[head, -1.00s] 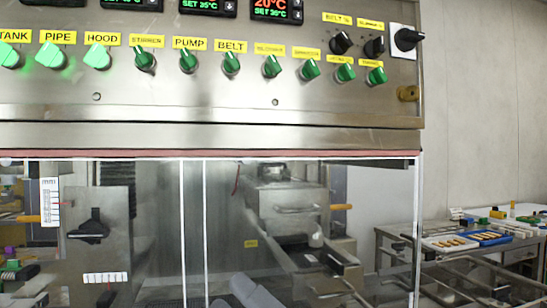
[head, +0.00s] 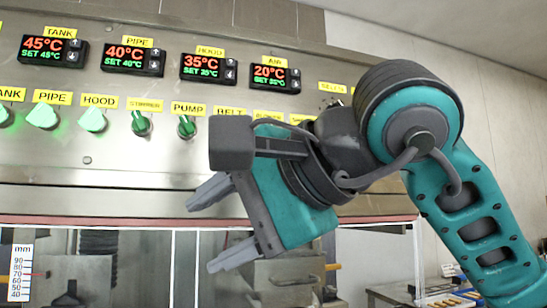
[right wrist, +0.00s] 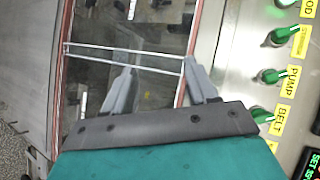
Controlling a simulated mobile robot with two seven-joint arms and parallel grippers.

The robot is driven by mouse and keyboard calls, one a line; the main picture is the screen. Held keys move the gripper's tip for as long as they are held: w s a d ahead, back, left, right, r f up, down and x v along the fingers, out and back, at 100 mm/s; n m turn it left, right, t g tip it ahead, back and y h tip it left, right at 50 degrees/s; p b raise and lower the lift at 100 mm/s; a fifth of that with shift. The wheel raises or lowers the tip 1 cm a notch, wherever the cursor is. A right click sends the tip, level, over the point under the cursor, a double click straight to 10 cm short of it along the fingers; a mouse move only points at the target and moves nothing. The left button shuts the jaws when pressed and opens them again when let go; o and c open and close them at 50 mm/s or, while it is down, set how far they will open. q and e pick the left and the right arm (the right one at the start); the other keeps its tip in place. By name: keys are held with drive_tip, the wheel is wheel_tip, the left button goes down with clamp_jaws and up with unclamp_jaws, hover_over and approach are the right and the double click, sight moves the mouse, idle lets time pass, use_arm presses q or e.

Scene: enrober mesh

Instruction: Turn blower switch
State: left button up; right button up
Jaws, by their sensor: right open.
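The label above the blower switch (head: 268,114) shows partly on the steel panel in the head view, just right of the BELT label. The blower knob is hidden behind my right gripper. My right gripper (head: 205,235) is open and empty, its fingers pointing left, below the row of knobs and in front of the clear window's top area. In the right wrist view the open fingers (right wrist: 160,85) lie left of the BELT knob (right wrist: 262,115), touching no knob. My left gripper is not in view.
Nearby green knobs are the STIRRER knob (head: 140,124) and the PUMP knob (head: 186,127). Temperature displays (head: 208,69) sit above them. The clear window (head: 110,250) is below the panel. A table with trays stands at the lower right.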

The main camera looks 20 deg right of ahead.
drive_tip(key=s+d+r+m+t+h, duration=0.2)
drive_tip(key=s+d+r+t+h, duration=0.2)
drive_tip(key=d+r+t+h, duration=0.65)
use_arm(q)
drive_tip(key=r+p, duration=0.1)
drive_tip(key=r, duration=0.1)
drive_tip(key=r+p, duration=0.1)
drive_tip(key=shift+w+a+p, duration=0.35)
use_arm(e)
drive_tip(key=w+a+r+g+y, duration=0.1)
drive_tip(key=w+r+g+y, duration=0.1)
drive_tip(key=w, duration=1)
drive_tip(key=shift+w+a+r+g+y, duration=0.3)
drive_tip(key=shift+a+g+y, duration=0.15)
drive_tip(key=shift+y, duration=0.2)
drive_tip(key=shift+s, duration=0.1)
drive_tip(key=c, duration=1.1)
use_arm(q)
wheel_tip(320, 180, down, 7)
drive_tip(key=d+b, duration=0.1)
drive_tip(key=b, duration=0.7)
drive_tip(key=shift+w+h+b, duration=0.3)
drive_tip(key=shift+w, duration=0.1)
use_arm(e)
drive_tip(key=shift+o, duration=0.2)
drive_tip(key=shift+f+m, duration=0.1)
drive_tip(key=shift+m, duration=6)
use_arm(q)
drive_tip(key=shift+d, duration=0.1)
